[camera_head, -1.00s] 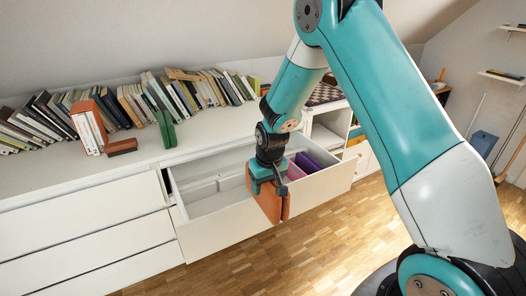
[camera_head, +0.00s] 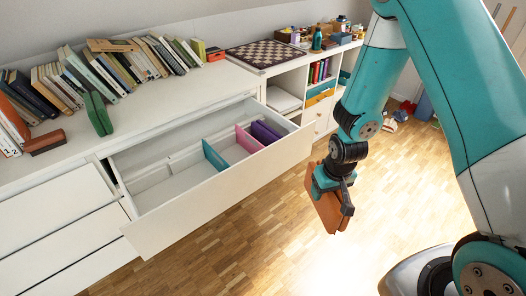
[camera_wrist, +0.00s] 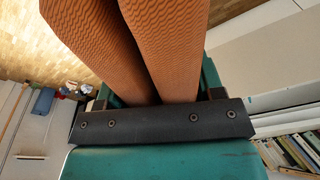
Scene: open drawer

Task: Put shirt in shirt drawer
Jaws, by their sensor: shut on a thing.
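My gripper (camera_head: 336,183) is shut on an orange-brown folded shirt (camera_head: 328,210). It holds the shirt upright above the wooden floor, to the right of the open drawer (camera_head: 215,205) and apart from it. In the wrist view the folded shirt (camera_wrist: 165,50) shows as two thick ribbed layers rising from the jaws. The white drawer is pulled out. Inside, toward its right end, stand a teal folded piece (camera_head: 214,156), a pink one (camera_head: 247,139) and purple ones (camera_head: 265,132). The left part of the drawer looks empty.
Shelves with a yellow box (camera_head: 320,93) stand right of the drawer. The floor (camera_head: 265,225) before it looks clear.

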